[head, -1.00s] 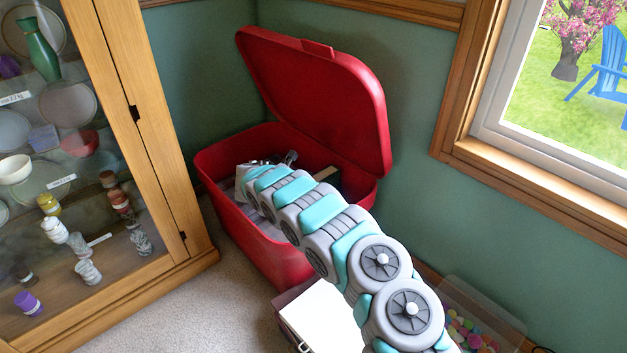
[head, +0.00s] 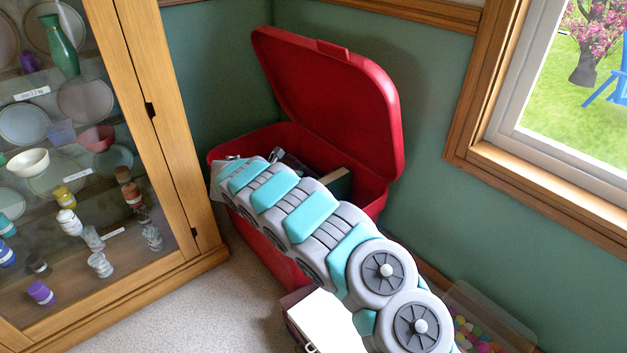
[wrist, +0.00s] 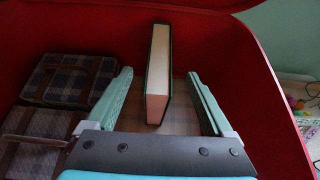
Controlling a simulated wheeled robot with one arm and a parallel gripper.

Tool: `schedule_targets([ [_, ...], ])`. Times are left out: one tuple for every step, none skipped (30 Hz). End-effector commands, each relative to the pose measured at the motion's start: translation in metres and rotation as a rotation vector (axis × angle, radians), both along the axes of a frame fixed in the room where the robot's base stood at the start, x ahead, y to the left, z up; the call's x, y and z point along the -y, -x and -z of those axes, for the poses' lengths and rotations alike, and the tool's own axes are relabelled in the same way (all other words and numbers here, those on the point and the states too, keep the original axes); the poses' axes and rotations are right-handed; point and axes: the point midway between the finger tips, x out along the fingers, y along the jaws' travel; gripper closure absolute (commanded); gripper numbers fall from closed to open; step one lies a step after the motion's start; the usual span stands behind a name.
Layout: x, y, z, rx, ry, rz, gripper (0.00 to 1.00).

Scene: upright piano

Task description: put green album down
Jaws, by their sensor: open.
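The green album (wrist: 158,75) stands on its edge inside the red chest in the wrist view, its pale page block and dark cover showing. In the head view its top edge (head: 338,183) shows above my arm. My gripper (wrist: 160,92) is open, with one finger on each side of the album and a gap on both sides. In the head view my arm reaches into the chest and hides the fingertips. The red chest (head: 262,140) has its lid (head: 335,95) raised.
Two plaid cases (wrist: 70,78) lie in the chest left of the album. A glass cabinet (head: 170,130) stands left of the chest. A white-topped box (head: 322,322) and a clear bin of colored balls (head: 480,325) stand in front and right.

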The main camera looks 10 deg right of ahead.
Motion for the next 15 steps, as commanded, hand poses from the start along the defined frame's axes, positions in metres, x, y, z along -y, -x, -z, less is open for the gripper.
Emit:
schedule_targets([
  [-0.004, 0.003, -0.003, 0.001, 0.001, -0.001, 0.14],
  [-0.006, 0.004, -0.005, 0.001, 0.001, 0.000, 0.14],
  [-0.008, 0.005, -0.006, 0.001, 0.001, 0.000, 0.14],
  [-0.009, 0.006, -0.006, 0.001, 0.001, 0.000, 0.14],
  [-0.010, 0.007, -0.007, 0.000, 0.001, 0.001, 0.14],
  [-0.010, 0.007, -0.007, 0.000, 0.001, 0.001, 0.14],
  [-0.010, 0.007, -0.007, 0.000, 0.001, 0.001, 0.14],
  [-0.011, 0.008, -0.007, 0.000, 0.001, 0.001, 0.14],
  [-0.010, 0.008, -0.007, 0.000, 0.000, 0.002, 0.14],
  [-0.010, 0.008, -0.008, 0.000, 0.000, 0.004, 0.14],
  [-0.008, 0.008, -0.009, 0.003, -0.001, 0.007, 0.14],
  [-0.005, 0.009, -0.012, 0.006, -0.003, 0.016, 0.14],
  [-0.001, 0.010, -0.015, 0.011, -0.005, 0.027, 0.14],
  [0.004, 0.012, -0.019, 0.016, -0.010, 0.041, 0.14],
  [0.013, 0.015, -0.025, 0.026, -0.016, 0.064, 0.14],
])
